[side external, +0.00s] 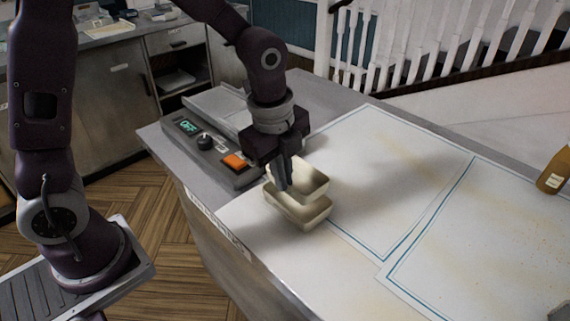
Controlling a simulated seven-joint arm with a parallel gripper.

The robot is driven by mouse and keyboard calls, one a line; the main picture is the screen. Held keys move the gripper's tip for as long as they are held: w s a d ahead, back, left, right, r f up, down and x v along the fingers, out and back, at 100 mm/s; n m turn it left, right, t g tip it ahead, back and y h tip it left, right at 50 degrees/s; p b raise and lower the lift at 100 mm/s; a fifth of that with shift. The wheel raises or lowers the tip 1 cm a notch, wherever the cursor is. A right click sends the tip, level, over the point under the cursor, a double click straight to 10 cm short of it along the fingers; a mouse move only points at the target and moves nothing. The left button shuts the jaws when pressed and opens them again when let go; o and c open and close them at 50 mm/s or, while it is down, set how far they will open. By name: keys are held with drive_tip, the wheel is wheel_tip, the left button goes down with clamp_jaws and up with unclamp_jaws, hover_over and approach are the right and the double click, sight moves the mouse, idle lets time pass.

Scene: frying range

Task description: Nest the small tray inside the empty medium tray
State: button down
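The small tray (313,190), cream-coloured, is at the centre of the view, directly over the medium tray (306,217). The medium tray is also cream and sits on the white worktop sheet. My gripper (284,186) points down at the left side of the small tray, with its fingers at that tray's wall, and appears shut on it. The small tray looks held at or just above the medium tray's rim; whether they touch cannot be told. The medium tray's inside is mostly hidden by the small tray.
A control panel with a black knob (205,142) and an orange switch (235,161) lies left of the trays, near the counter edge. A brown bottle (554,172) stands at the far right. The blue-lined white sheets (400,170) right of the trays are clear.

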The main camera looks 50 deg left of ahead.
drive_tip(key=shift+f, duration=0.25)
idle(0.7)
drive_tip(key=shift+f, duration=1.55)
drive_tip(key=c, duration=1.6)
unclamp_jaws()
